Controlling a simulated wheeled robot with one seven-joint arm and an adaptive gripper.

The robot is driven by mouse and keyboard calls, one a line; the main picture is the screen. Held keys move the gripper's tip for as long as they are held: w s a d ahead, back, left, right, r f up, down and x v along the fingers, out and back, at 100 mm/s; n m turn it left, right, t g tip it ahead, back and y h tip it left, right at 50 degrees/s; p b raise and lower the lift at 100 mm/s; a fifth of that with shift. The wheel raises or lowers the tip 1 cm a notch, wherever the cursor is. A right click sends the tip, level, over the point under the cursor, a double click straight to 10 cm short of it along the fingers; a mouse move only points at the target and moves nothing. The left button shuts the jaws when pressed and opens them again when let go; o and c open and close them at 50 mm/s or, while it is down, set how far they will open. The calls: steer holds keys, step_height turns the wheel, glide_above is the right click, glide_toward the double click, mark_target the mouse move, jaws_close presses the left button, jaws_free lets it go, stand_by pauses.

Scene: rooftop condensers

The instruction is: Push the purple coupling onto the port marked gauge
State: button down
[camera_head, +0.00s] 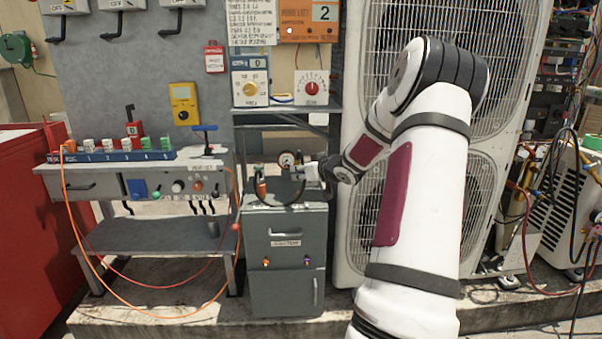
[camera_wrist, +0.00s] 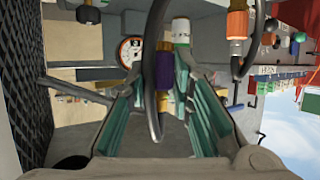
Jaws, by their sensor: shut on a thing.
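My gripper (camera_head: 312,172) is over the top of a small grey cabinet. In the wrist view its teal-padded fingers (camera_wrist: 162,88) stand either side of the purple coupling (camera_wrist: 164,72), which they hold. A dark hose curves past the coupling and partly hides it. A white fitting with a green band (camera_wrist: 181,31) stands just beyond the coupling. Whether they touch is unclear. A round gauge dial (camera_wrist: 131,50) is to the left; it also shows in the head view (camera_head: 286,159). No port marking reads clearly, and the coupling is hidden in the head view.
An orange coupling (camera_wrist: 237,24) on another hose is at the right in the wrist view. The grey cabinet (camera_head: 286,275) bears small orange and purple fittings on its front. A workbench (camera_head: 150,180) stands left; a large condenser unit (camera_head: 355,230) stands close on the right.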

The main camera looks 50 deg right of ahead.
steer(key=shift+f+b, duration=1.7)
steer(key=shift+b, duration=0.1)
steer(key=shift+r, duration=0.15)
steer(key=shift+p, duration=0.6)
steer(key=shift+s+f+b, duration=0.1)
steer(key=shift+f+b, duration=0.45)
steer(key=shift+f, duration=0.85)
stand_by(0.9)
steer(key=c, duration=1.3)
jaws_free()
step_height(320, 180, up, 8)
steer(key=p, duration=0.8)
steer(key=shift+f+p, duration=0.25)
steer(key=shift+p, duration=0.05)
